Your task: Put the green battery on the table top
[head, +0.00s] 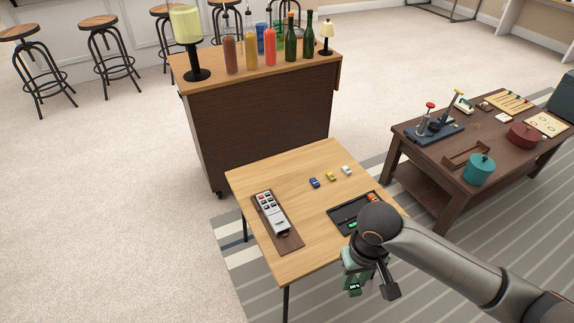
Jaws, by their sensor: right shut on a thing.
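My right gripper (371,287) is shut on the green battery (354,289), a small bright green block low at its left finger. The gripper's own body hides part of it. It is in front of the wooden table's (294,262) right front edge in the picture; its height relative to the top is hard to judge. The table top has bare wood in its middle and at the back left. A black tray (341,217) lies at the table's right side, partly hidden by my right arm, with a small green spot and an orange item in it. My left gripper is out of view.
Small blue (314,183), yellow (331,176) and white (347,171) items stand at the table's back right. A remote (271,214) lies on a brown board at the left. A bar cabinet (262,135) with bottles stands behind; a dark coffee table (440,160) is at right.

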